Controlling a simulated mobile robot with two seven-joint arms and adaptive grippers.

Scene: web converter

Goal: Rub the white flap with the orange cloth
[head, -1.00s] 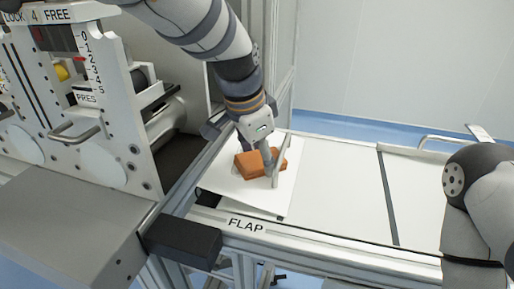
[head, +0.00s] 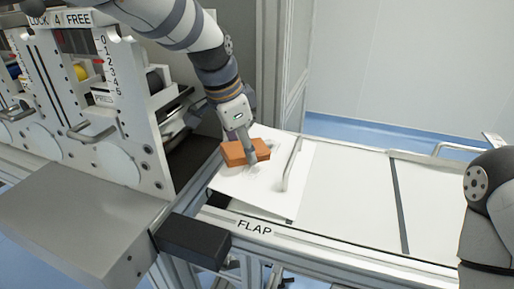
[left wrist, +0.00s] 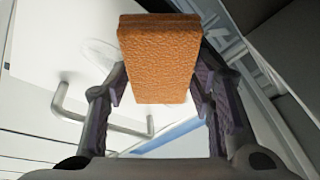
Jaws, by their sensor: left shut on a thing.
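The orange cloth (head: 238,153) looks like a thick folded block, over the upper part of the white flap (head: 248,193). My left gripper (head: 251,158) is shut on it. In the left wrist view the cloth (left wrist: 160,55) sits between both fingers (left wrist: 160,88). The cloth looks to be at or very near the flap surface; contact is hard to tell. Faint grey marks show on the flap beside the cloth. The flap's handle (head: 292,163) stands to the right of the cloth, apart from it, and shows in the left wrist view (left wrist: 62,105). My right gripper is out of view.
The machine's panel with dials and handles (head: 105,125) stands at the left. A black block (head: 190,240) sits at the frame's near corner beside the FLAP label (head: 254,227). White panels (head: 350,190) to the right of the flap are clear. My right arm is at the right edge.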

